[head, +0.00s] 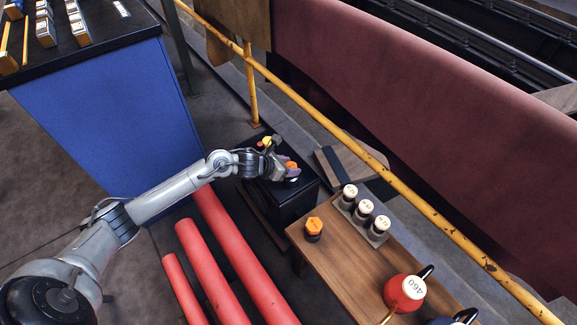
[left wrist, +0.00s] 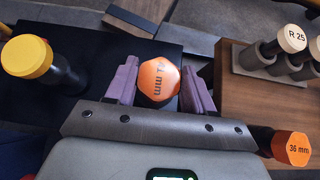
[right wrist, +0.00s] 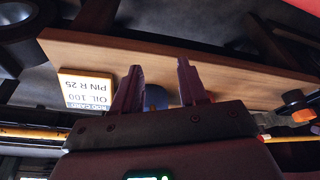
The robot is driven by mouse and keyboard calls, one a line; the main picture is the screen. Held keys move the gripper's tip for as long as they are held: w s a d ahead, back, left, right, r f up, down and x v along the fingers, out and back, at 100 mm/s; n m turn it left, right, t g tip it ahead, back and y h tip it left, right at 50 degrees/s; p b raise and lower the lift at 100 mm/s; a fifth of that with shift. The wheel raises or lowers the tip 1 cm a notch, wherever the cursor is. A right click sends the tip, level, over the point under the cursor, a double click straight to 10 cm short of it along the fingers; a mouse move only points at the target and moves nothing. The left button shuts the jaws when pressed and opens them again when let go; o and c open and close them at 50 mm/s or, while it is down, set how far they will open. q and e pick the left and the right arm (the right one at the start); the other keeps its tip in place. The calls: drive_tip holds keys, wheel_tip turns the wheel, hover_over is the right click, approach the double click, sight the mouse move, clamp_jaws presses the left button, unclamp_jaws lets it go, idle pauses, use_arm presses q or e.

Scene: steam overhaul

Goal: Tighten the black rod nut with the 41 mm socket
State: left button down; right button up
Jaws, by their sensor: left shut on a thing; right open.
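My left gripper (head: 287,172) is low over a black box (head: 293,204). In the left wrist view its purple-padded fingers (left wrist: 158,88) are shut on an orange-topped socket (left wrist: 158,79); its label is upside down and looks like 41 mm. The socket also shows as an orange spot in the head view (head: 291,165). I cannot tell whether it touches the box. A yellow-capped dark piece (left wrist: 27,56) stands to its left. My right gripper (right wrist: 160,88) is open with nothing between its fingertips, near a wooden board. I cannot make out the black rod nut.
A wooden bench (head: 350,285) holds an orange 36 mm socket (head: 314,228), a grey rack (head: 376,238) of cream-capped pieces and a red can (head: 404,290). Red pipes (head: 225,275) lie left of it. A yellow rail (head: 330,125) runs behind. A label card (right wrist: 85,90) shows in the right wrist view.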

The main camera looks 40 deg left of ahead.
use_arm(q)
drive_tip(key=shift+r+p, duration=2)
drive_tip(key=shift+r, duration=0.8)
drive_tip(key=s+d+r+p, duration=0.4)
drive_tip(key=s+d, duration=0.3)
drive_tip(key=s, duration=0.5)
drive_tip(key=shift+d+p, duration=0.2)
drive_tip(key=shift+p, duration=0.6)
drive_tip(key=shift+w, duration=0.1)
